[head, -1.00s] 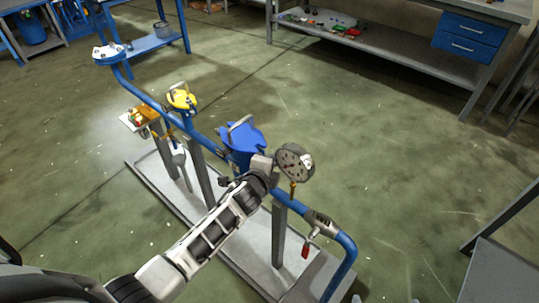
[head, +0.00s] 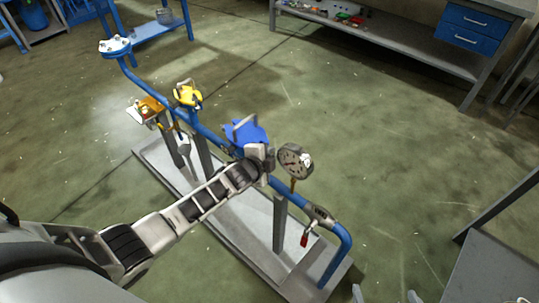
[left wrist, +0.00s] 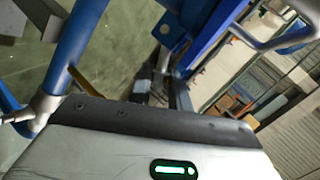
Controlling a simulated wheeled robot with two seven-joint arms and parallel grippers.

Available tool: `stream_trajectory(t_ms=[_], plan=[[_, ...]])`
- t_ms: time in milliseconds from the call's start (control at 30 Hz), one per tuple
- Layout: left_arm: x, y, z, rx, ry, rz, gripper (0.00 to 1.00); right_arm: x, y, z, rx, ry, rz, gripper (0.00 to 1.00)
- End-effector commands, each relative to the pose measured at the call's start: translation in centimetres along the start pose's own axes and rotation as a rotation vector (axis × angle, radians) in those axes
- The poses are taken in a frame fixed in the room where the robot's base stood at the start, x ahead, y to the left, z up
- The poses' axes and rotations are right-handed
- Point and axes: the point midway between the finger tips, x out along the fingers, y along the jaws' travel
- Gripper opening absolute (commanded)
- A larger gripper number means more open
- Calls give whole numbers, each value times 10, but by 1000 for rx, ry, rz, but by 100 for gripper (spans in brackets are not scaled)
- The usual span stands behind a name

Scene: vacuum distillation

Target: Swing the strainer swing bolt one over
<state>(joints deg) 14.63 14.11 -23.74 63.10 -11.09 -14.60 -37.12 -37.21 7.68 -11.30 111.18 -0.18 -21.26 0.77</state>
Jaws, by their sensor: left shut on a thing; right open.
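The blue strainer (head: 248,134), with a grey handle over its lid, sits on the blue pipe run in the middle of the head view. My left gripper (head: 264,160) is at the strainer's near right side, between it and the pressure gauge. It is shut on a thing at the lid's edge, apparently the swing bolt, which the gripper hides. In the left wrist view the strainer's blue edge (left wrist: 182,38) and grey handle (left wrist: 285,40) show beyond the gripper's dark front edge; the fingertips are hidden. My right gripper (head: 385,296) is open and empty at the bottom edge.
The round gauge (head: 294,161) stands close right of my left gripper. A red-handled valve (head: 305,238) hangs from the pipe further right. A grey bench (head: 490,275) is at lower right.

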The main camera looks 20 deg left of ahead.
Motion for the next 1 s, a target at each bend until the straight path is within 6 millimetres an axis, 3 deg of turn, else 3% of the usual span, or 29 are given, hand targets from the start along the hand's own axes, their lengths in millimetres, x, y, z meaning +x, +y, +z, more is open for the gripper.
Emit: stream_trajectory(t_ms=[67, 100, 133, 567, 767, 1000], plan=[[0, 0, 0, 2, 0, 0, 0, 0, 0, 0, 0, 0, 0, 100], [0, 0, 0, 2, 0, 0, 22, 0, 0, 0, 0, 0, 0, 100], [0, 0, 0, 2, 0, 0, 30, 0, 0, 0, 0, 0, 0, 100], [-6, 1, 1, 3, 0, -1, 30, 1, 0, 2, 1, -3, 0, 100], [-33, 2, 1, 5, 1, 1, 30, 2, 0, 4, 2, -6, -1, 100], [-84, 1, 0, 5, 1, 1, 30, 2, -1, 2, 2, -4, -2, 100]])
